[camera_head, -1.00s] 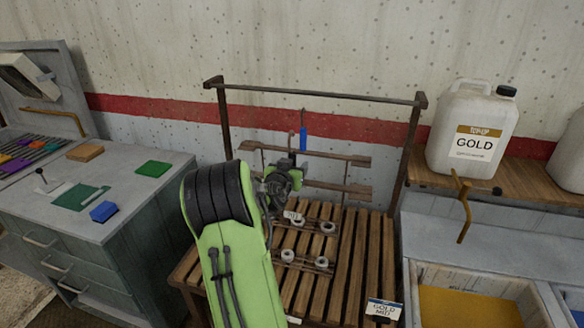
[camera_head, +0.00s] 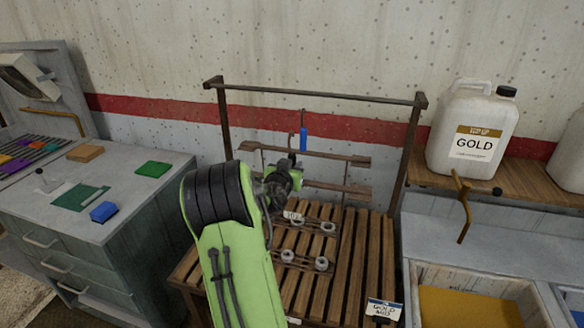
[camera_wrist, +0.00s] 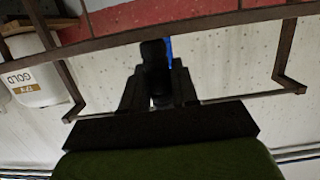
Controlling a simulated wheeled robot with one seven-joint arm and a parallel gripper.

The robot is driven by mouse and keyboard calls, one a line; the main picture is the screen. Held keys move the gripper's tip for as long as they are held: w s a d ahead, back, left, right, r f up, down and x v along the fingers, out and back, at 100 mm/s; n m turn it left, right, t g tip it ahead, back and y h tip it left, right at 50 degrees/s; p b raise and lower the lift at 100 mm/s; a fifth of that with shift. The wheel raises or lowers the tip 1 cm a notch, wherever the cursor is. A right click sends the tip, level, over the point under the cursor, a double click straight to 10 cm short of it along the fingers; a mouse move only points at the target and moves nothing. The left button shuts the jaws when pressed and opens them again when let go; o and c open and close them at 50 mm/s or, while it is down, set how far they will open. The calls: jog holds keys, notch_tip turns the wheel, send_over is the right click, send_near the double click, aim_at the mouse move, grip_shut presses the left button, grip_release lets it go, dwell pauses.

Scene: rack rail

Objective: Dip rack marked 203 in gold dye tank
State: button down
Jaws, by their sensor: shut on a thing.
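My gripper (camera_head: 284,180) is at the slatted stand, in front of its overhead rail, and is shut on a rack; my wrist hides the grip point. Below it is a dark-barred rack with several pale rings (camera_head: 328,227) and a small white tag (camera_head: 292,215), whose number is too small to read surely. A thin hook shows just above my gripper. The gold dye tank (camera_head: 470,304), with gold liquid, is at the lower right. In the wrist view the dark fingers (camera_wrist: 157,85) are close together, with a blue strip beside them.
A GOLD jug (camera_head: 472,135) stands on the right shelf, above a brown tap (camera_head: 464,205). A GOLD label (camera_head: 384,309) is on the stand's front. A grey cabinet stands left.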

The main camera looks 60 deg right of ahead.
aim_at(291, 158)
jog(key=shift+r+p, duration=0.5)
jog(key=shift+r, duration=1.25)
jog(key=f+b+v, duration=0.1)
jog(key=b+v, duration=0.5)
jog(key=v, duration=0.3)
jog(key=shift+f, duration=0.45)
jog(key=c, duration=1.4)
grip_release()
jog(key=shift+s, duration=0.1)
grip_shut()
